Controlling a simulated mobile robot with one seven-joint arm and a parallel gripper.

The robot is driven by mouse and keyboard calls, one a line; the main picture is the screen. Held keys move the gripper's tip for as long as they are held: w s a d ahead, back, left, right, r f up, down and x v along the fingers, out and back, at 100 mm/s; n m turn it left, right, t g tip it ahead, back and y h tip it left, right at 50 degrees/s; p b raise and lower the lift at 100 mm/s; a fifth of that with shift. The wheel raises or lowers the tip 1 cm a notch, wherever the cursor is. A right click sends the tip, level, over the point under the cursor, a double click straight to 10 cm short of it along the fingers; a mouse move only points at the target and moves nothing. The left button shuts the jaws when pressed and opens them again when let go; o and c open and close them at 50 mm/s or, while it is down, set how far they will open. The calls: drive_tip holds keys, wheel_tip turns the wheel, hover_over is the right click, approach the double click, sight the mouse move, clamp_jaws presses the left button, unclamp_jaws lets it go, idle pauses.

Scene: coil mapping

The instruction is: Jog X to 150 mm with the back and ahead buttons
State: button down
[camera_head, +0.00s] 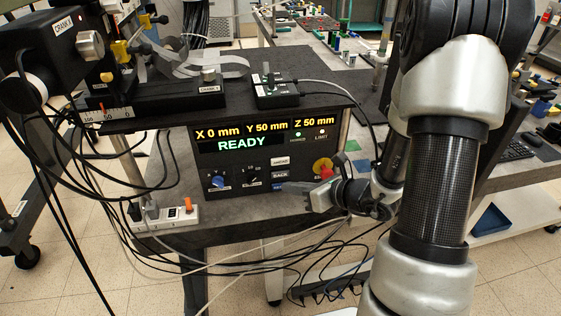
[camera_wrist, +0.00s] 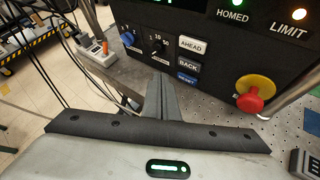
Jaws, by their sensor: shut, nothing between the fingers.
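The control box (camera_head: 265,150) stands under a dark shelf. Its display (camera_head: 258,134) reads X 0 mm, Y 50 mm, Z 50 mm and READY. In the head view my gripper (camera_head: 285,187) is at the panel's lower edge.
A red-and-yellow emergency stop (camera_wrist: 250,97) sits right of the buttons. A power strip (camera_head: 166,217) with an orange switch lies left. Black cables hang at the left.

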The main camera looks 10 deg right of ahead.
sight(280, 161)
drive_tip(key=w, duration=0.7)
drive_tip(key=shift+p, duration=0.35)
drive_tip(key=shift+w, duration=0.15)
idle(1.6)
drive_tip(key=shift+w, duration=0.25)
